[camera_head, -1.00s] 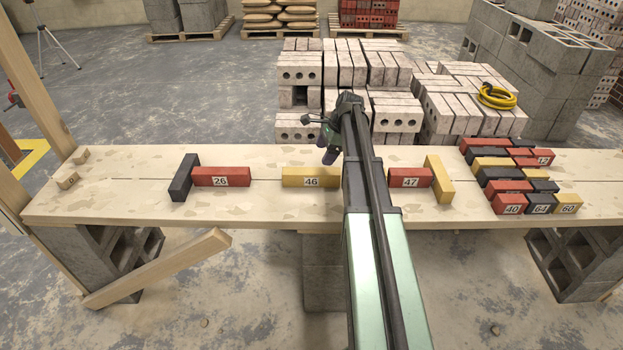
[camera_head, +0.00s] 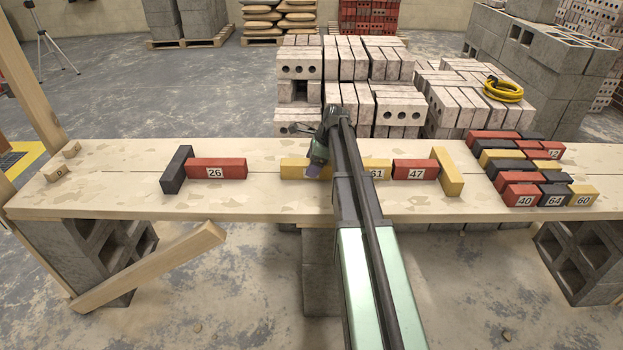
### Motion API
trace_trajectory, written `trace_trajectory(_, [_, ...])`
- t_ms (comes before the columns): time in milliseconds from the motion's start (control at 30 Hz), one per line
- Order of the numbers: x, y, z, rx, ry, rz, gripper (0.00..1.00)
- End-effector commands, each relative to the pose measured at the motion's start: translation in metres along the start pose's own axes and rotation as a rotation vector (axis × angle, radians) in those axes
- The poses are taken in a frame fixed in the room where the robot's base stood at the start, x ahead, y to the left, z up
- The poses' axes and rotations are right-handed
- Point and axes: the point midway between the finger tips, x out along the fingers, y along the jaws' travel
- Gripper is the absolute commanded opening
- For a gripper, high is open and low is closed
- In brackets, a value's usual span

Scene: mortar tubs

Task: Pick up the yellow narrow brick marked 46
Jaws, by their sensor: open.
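The yellow brick marked 46 (camera_head: 291,169) lies on the plank table, left of my arm. Its label is behind my gripper now; the 46 shows in the earlier frame.
A red brick marked 26 (camera_head: 218,168) and a dark brick (camera_head: 176,170) lie to the left. A red brick marked 47 (camera_head: 415,169) and a turned yellow brick (camera_head: 447,172) lie right. Several stacked bricks (camera_head: 522,195) fill the right end. Pale block piles (camera_head: 350,90) stand behind.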

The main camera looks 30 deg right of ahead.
Motion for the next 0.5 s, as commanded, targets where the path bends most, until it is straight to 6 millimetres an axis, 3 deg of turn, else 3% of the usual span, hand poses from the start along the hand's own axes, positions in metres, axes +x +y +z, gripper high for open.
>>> trace_trajectory(33, [0.0150,0.0001,-0.0028,-0.001,0.000,0.000,0.77])
trace_trajectory(267, [0.0115,0.0001,0.0002,0.000,0.000,0.000,0.77])
trace_trajectory(500, [0.0113,0.0001,0.0001,0.000,0.000,0.000,0.40])
